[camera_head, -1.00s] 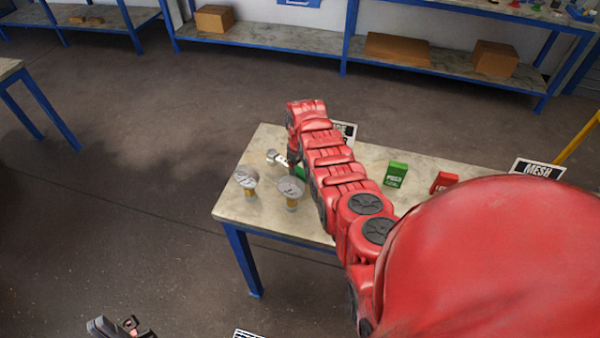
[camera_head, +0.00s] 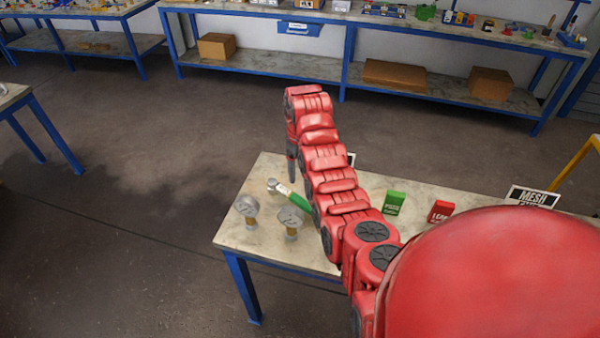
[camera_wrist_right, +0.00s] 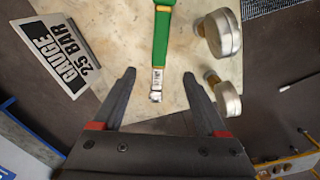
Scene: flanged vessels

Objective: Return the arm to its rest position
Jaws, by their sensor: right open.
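My right arm reaches over the table (camera_head: 262,172) from the lower right. My right gripper (camera_head: 291,170) shows only partly as a dark finger pointing down at the arm's far end. Two flanged vessels with round grey tops, one at left (camera_head: 246,205) and one at right (camera_head: 291,217), stand near the table's left end. My left gripper is out of view.
A green box (camera_head: 394,202) and a red box (camera_head: 440,211) stand on the table, with a MESH sign (camera_head: 533,196) to their right. A GAUGE 25 BAR sign (camera_wrist_right: 67,57) is near the gripper. A long shelf bench (camera_head: 262,66) runs along the back. The floor between is clear.

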